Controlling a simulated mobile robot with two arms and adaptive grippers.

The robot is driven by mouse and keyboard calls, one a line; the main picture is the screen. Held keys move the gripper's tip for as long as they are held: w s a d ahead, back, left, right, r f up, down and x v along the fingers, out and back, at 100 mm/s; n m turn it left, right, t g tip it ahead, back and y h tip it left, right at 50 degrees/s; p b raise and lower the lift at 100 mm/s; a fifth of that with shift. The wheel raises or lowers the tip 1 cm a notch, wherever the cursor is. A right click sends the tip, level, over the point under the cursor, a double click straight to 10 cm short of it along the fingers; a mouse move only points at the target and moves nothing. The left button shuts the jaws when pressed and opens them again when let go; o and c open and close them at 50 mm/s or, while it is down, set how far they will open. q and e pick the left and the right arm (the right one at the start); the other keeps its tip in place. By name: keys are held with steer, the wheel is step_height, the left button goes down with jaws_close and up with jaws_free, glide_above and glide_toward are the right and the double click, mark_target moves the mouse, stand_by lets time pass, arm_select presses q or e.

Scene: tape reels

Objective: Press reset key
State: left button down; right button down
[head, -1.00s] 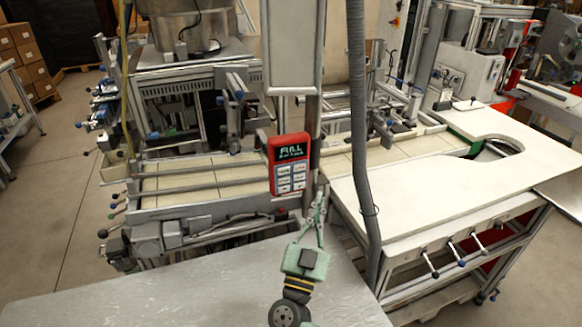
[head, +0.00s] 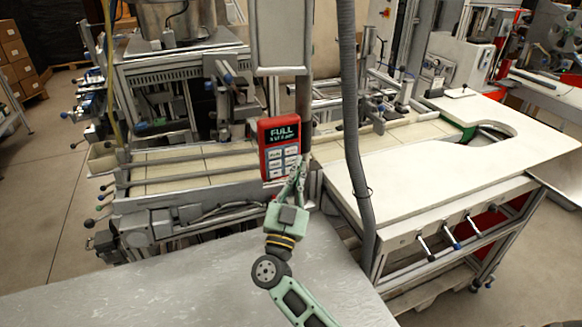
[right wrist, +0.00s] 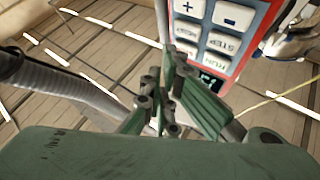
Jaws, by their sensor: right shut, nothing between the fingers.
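A red keypad box (head: 279,148) stands upright on a post in the head view. Its dark display reads "FULL" above white keys. My right gripper (head: 301,162) is shut and empty, its tips beside the lower right keys; I cannot tell whether they touch. In the right wrist view the keypad (right wrist: 262,45) appears upside down, with plus, minus, STEP and RUN keys readable. My left gripper is not in view.
A grey hose (head: 352,120) hangs just right of the keypad. A grey panel (head: 278,38) is above it. A white table (head: 440,190) with a rounded cutout stands right, and a conveyor frame (head: 180,172) left. A bare metal tabletop (head: 200,285) lies in front.

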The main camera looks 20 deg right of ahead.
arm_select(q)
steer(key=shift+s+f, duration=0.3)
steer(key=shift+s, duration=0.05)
arm_select(e)
steer(key=shift+w, duration=0.75)
steer(key=shift+w+r, duration=0.1)
steer(key=shift+w, duration=0.05)
stand_by(0.5)
steer(key=shift+w, duration=0.25)
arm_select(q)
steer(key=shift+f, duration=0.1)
arm_select(e)
steer(key=shift+w, duration=0.4)
stand_by(0.5)
stand_by(0.3)
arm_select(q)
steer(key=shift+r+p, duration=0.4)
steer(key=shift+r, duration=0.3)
arm_select(e)
steer(key=shift+s, duration=0.85)
